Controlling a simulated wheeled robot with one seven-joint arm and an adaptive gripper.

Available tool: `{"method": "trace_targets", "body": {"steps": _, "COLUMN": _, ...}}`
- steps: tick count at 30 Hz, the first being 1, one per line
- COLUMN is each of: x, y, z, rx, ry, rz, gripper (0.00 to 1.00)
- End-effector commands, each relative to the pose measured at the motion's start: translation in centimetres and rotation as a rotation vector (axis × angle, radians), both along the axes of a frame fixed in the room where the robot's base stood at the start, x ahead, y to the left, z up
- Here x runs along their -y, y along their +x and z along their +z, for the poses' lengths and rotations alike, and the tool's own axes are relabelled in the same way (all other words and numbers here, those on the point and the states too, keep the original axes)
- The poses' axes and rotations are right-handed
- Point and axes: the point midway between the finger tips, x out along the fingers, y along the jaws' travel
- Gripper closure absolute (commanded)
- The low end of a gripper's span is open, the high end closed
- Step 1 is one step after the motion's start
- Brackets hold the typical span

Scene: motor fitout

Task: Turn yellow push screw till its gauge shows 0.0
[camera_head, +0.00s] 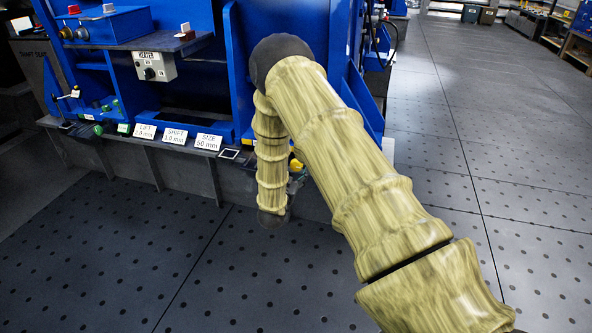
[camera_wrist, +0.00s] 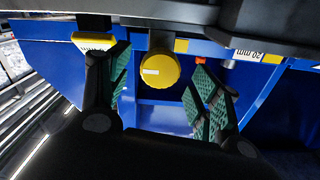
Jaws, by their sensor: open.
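The yellow push screw (camera_wrist: 160,70) shows in the wrist view as a round yellow knob with a small pale mark on its face. My gripper (camera_wrist: 157,82) is open, with one green-padded finger to the left of the knob and the other to the right. Gaps show between the knob and both fingers, so the gripper is not closed on it. In the head view a small yellow part (camera_head: 297,165) shows beside my arm, probably the same screw. My arm hides most of that area, and I cannot read a gauge for the screw in either view.
The blue machine (camera_head: 285,45) stands on a dark base. Cards for LIFT (camera_head: 145,131), SHIFT (camera_head: 174,136) and SIZE (camera_head: 208,142) line its edge. A heater box (camera_head: 154,66) sits above. In the wrist view, a dark bar (camera_wrist: 200,12) crosses above the knob. Floor (camera_head: 450,130) at right is clear.

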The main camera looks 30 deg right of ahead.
Motion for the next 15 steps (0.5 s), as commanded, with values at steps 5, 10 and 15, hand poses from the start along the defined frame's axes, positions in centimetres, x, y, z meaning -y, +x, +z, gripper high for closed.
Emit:
{"method": "trace_targets", "body": {"steps": 5, "x": 1.7, "y": 1.5, "z": -0.1, "rx": 0.002, "ry": -0.001, "rz": 0.001, "gripper": 0.37}}
{"method": "trace_targets", "body": {"steps": 10, "x": 2.6, "y": 2.2, "z": 0.0, "rx": 0.0, "ry": 0.0, "rz": 0.0, "gripper": 0.37}}
{"method": "trace_targets", "body": {"steps": 15, "x": 2.8, "y": 2.4, "z": 0.0, "rx": 0.0, "ry": 0.0, "rz": 0.001, "gripper": 0.37}}
